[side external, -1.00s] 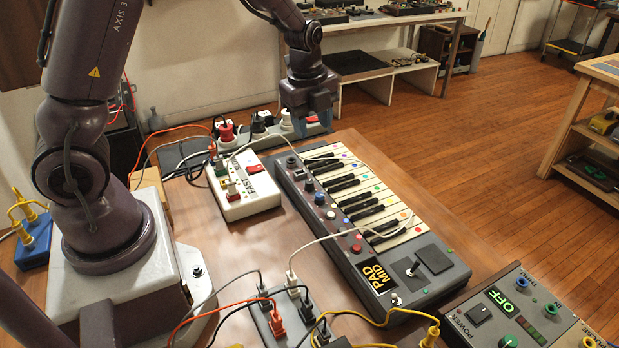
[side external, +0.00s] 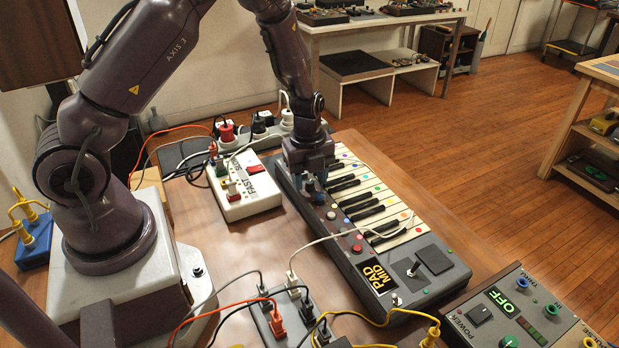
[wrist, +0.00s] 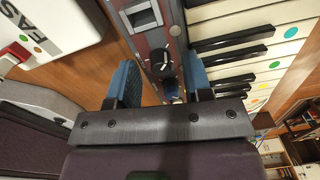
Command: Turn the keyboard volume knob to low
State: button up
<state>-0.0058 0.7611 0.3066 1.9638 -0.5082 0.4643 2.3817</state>
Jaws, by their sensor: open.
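The keyboard (side external: 442,281) is a grey slab with black and white keys, a yellow "PAD MID" display, and a row of controls along its left side. In the wrist view, a black knob (wrist: 160,62) with a white pointer mark sits on its panel (wrist: 150,40). No volume label is readable. My gripper (side external: 311,186) is low over the far end of the control row and hides part of it. In the wrist view my gripper (wrist: 158,76) is open, its blue fingers on either side of the black knob. I cannot tell whether they touch it.
A white "FAST" box (side external: 247,197) stands left of the keyboard. A power strip (side external: 262,138) with plugs lies behind. A white cable (side external: 330,237) crosses the keyboard. A control box showing "OFF" (side external: 513,315) stands at front right. Bare tabletop lies between.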

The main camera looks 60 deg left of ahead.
jog(key=shift+f, duration=0.25)
grip_shut()
